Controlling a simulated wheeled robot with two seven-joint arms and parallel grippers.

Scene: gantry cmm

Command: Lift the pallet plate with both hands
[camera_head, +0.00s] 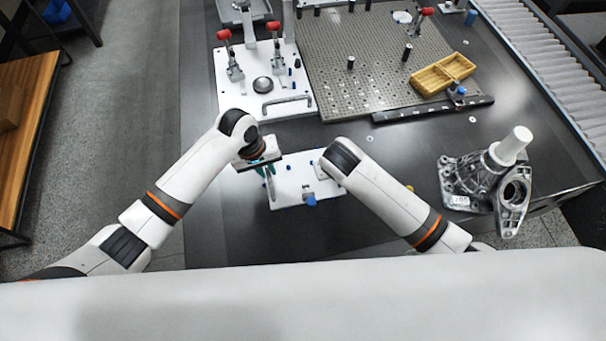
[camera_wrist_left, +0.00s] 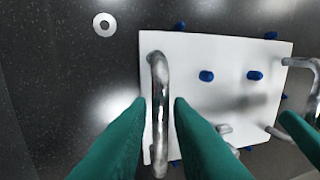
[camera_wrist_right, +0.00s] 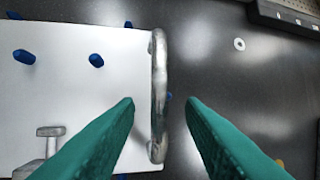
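The pallet plate (camera_head: 291,189) is a small white plate with blue pegs and a metal bar handle at each end, on the dark table. My left gripper (camera_head: 268,172) is over its left end. In the left wrist view the open green fingers (camera_wrist_left: 160,101) lie either side of the left handle (camera_wrist_left: 159,120), with gaps. In the right wrist view my right gripper (camera_wrist_right: 160,101) is open, its fingers either side of the right handle (camera_wrist_right: 158,85), also with gaps. Finger depth around the handles is unclear. The right fingers are hidden by my arm in the head view.
Behind stand a white fixture plate (camera_head: 240,97) with red-knobbed clamps and a grey perforated plate (camera_head: 350,95) with a yellow tray (camera_head: 432,82). A metal casting (camera_head: 480,178) lies to the right, near a roller conveyor (camera_head: 545,55). The table left of the plate is clear.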

